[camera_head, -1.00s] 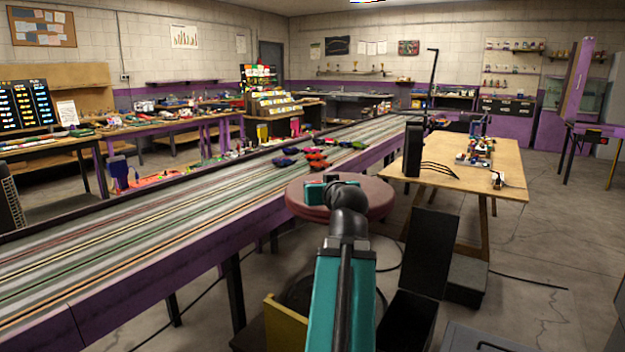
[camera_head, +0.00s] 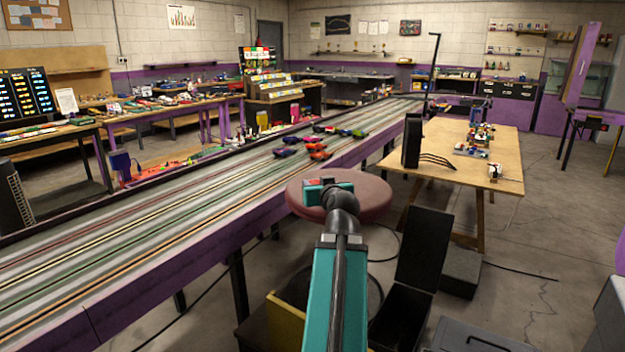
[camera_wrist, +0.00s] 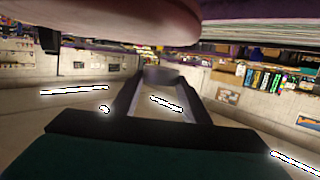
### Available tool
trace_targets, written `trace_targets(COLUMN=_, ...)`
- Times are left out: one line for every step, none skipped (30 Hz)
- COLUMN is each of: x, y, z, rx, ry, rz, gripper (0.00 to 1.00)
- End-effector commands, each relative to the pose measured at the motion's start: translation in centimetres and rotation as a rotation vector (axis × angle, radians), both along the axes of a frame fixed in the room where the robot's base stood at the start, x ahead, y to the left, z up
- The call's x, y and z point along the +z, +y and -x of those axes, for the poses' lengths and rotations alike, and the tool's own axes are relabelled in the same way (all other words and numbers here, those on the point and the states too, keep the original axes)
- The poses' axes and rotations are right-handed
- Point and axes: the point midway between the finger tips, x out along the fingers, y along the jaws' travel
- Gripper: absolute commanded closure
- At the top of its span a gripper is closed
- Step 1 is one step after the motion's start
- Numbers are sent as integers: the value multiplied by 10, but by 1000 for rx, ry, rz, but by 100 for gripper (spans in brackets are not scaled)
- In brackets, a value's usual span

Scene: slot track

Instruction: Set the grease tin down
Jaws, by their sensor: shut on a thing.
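My gripper (camera_wrist: 160,92) is shut on a small grey-brown thing (camera_wrist: 162,75), likely the grease tin, held between the fingertips in the wrist view. Its label and full shape are too blurred to tell. In the head view, my gripper (camera_head: 322,184) shows beyond my teal forearm, in front of the round red stool seat (camera_head: 372,197), and the tin cannot be made out clearly there. The seat's rounded edge (camera_wrist: 95,18) fills the top of the wrist view, close to the gripper. I cannot tell whether anything touches the seat.
The slot track (camera_head: 150,243) with several toy cars (camera_head: 318,152) runs along the left. A wooden table (camera_head: 480,178) bearing a black upright box (camera_head: 412,141) stands to the right. An open black case (camera_head: 424,250) and a yellow panel (camera_head: 285,322) are low beside my arm.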

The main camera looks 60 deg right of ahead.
Motion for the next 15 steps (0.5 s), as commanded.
trace_targets(x=4, y=-1, z=-1, rx=0, ry=1, rz=-1, gripper=83)
trace_targets(x=4, y=-2, z=-1, rx=-1, ry=1, rz=1, gripper=83)
trace_targets(x=4, y=-3, z=-2, rx=-1, ry=1, rz=1, gripper=83)
trace_targets(x=4, y=-3, z=-2, rx=-2, ry=1, rz=0, gripper=83)
trace_targets(x=3, y=-4, z=-3, rx=-1, ry=0, rz=-1, gripper=83)
trace_targets(x=3, y=-4, z=-3, rx=-1, ry=0, rz=-1, gripper=83)
trace_targets(x=3, y=-5, z=-4, rx=-2, ry=0, rz=-1, gripper=83)
trace_targets(x=3, y=-5, z=-4, rx=-2, ry=0, rz=-1, gripper=83)
trace_targets(x=3, y=-6, z=-5, rx=-3, ry=1, rz=0, gripper=83)
trace_targets(x=3, y=-7, z=-5, rx=-4, ry=1, rz=0, gripper=83)
trace_targets(x=2, y=-7, z=-5, rx=-4, ry=2, rz=-1, gripper=83)
trace_targets(x=2, y=-9, z=-7, rx=-3, ry=1, rz=-2, gripper=83)
trace_targets(x=3, y=-10, z=-8, rx=-3, ry=1, rz=-2, gripper=83)
trace_targets(x=3, y=-12, z=-9, rx=-2, ry=0, rz=-1, gripper=83)
trace_targets(x=3, y=-13, z=-10, rx=-2, ry=1, rz=0, gripper=83)
